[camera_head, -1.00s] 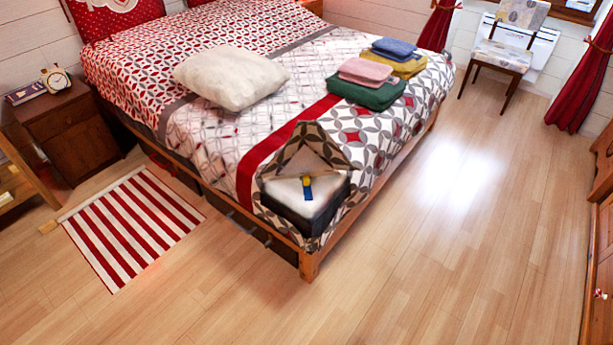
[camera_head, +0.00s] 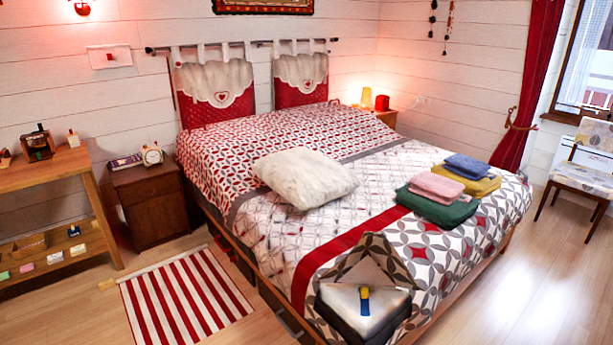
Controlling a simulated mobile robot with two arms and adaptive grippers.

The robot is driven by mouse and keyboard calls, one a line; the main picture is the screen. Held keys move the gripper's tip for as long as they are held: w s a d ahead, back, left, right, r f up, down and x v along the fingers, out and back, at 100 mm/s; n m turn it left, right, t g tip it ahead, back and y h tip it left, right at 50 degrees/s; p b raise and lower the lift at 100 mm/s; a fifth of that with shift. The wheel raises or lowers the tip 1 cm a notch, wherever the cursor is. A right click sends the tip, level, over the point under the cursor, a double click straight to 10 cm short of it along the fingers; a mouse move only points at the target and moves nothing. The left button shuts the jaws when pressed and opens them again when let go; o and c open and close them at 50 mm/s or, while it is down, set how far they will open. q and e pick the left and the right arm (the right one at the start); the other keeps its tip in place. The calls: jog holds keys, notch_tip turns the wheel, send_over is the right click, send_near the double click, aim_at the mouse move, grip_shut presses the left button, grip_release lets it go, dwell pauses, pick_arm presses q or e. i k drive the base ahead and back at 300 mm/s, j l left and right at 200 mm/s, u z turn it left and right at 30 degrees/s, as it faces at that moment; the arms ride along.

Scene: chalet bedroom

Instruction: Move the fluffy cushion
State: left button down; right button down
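A fluffy cream-white cushion (camera_head: 304,178) lies flat on the bed (camera_head: 225,152), on the patterned cover near its left side. Nothing rests on the cushion and it is fully in view. Neither of my grippers shows in the head view.
Folded towels (camera_head: 437,203) and an open box (camera_head: 366,305) with a pale top and a blue-yellow item lie on the bed. A nightstand (camera_head: 150,203) and a wooden shelf (camera_head: 45,172) stand left. A striped rug (camera_head: 185,298) lies on the floor.

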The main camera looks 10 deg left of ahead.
aim_at(308, 179)
jog(key=u, duration=1.35)
jog(key=i+u, duration=0.25)
jog(key=i, duration=3.85)
jog(key=i+z, duration=0.3)
jog(key=z, duration=0.15)
jog(key=i+j+z, duration=0.25)
jog(key=z, duration=0.2)
jog(key=i+j+z, duration=0.3)
jog(key=z, duration=0.2)
